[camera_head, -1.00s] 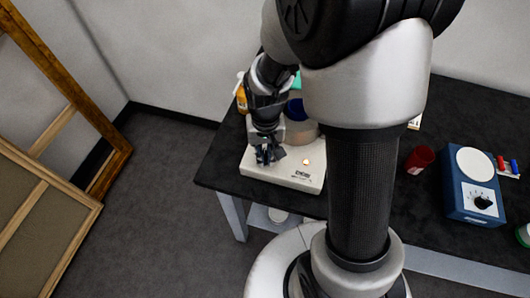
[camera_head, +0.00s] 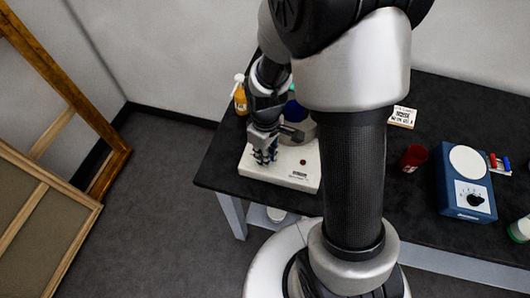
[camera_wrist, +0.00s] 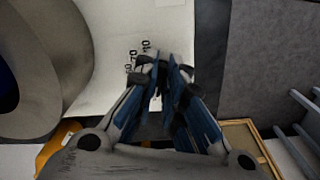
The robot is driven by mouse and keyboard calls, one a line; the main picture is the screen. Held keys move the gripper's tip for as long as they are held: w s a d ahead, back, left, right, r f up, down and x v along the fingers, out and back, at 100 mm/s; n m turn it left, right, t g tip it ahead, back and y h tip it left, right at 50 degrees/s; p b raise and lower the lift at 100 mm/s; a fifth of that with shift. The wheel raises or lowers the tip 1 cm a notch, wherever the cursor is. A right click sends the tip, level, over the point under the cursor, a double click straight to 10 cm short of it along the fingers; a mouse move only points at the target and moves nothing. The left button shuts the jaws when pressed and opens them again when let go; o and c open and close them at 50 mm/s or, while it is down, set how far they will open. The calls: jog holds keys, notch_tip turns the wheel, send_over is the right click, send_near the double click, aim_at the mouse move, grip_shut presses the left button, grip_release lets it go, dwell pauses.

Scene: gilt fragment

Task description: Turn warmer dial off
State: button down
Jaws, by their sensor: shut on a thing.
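The warmer (camera_head: 285,176) is a flat white unit near the table's left end, with a grey pot (camera_head: 309,130) on its back part. A small indicator lamp (camera_head: 303,162) on its top is dark red and unlit. My gripper (camera_head: 265,160) points down at the left front of the warmer. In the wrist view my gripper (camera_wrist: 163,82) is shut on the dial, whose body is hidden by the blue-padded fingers. Printed scale marks (camera_wrist: 137,58) show beside the fingertips on the white panel (camera_wrist: 125,25).
An orange bottle (camera_head: 240,97) stands behind the gripper on the black table (camera_head: 400,225). To the right are a red cup (camera_head: 413,158), a white label card (camera_head: 402,117) and a blue device with its own dial (camera_head: 464,185). Wooden frames (camera_head: 60,120) lean at the left.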

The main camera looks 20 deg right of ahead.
jog(key=shift+n, duration=0.5)
jog(key=c, duration=1.7)
grip_release()
notch_tip(320, 180, up, 12)
